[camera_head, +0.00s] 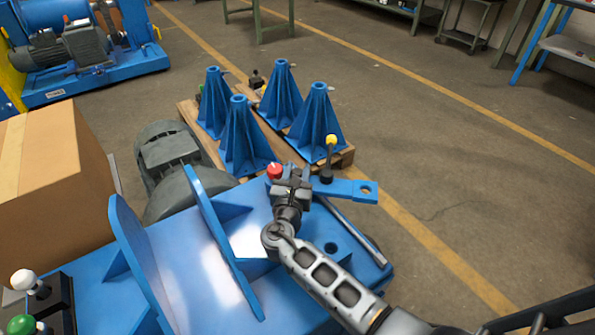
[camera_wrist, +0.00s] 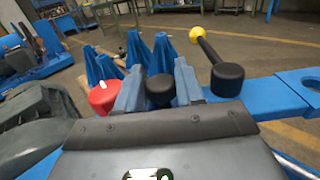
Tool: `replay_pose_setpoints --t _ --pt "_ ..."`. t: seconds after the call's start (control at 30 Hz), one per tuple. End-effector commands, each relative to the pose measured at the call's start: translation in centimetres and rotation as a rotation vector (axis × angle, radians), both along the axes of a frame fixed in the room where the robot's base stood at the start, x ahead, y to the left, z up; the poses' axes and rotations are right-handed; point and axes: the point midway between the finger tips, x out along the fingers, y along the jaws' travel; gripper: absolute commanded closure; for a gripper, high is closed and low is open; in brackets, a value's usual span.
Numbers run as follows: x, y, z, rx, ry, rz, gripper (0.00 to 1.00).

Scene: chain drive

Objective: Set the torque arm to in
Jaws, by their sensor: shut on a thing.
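A flat blue arm with a round hole in its end, which looks like the torque arm (camera_head: 352,190), sticks out to the right past the blue frame; it also shows in the wrist view (camera_wrist: 280,95). My gripper (camera_head: 291,176) is over its left part. In the wrist view my gripper's fingers (camera_wrist: 159,92) are closed on either side of a black round knob (camera_wrist: 160,90). What lies under the knob is hidden. A red knob (camera_head: 274,171) is just left of the fingers. A black lever with a yellow ball (camera_head: 331,141) stands just right of them.
The blue machine frame (camera_head: 185,265) has upright plates left of my arm. A grey motor (camera_head: 170,160) sits behind it. Blue pedestals (camera_head: 318,130) stand on pallets beyond. A cardboard box (camera_head: 50,190) is at the left. The floor to the right is clear.

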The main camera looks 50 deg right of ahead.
Motion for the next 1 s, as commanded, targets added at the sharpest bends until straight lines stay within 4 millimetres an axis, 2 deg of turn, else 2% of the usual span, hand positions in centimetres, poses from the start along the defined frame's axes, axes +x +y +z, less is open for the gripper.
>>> replay_pose_setpoints --t 0.4,0.77,0.8,0.87,1.0 --pt "-0.3 1.2 0.0 0.000 0.000 -0.200 1.00" --pt "-0.5 1.4 -0.1 0.001 0.003 -0.219 1.00" --pt "-0.5 1.4 -0.1 0.001 0.003 -0.219 0.62" --pt "-0.5 1.3 -0.1 0.001 0.003 -0.219 0.57" --pt "-0.5 1.3 0.0 0.000 0.001 -0.219 0.57"
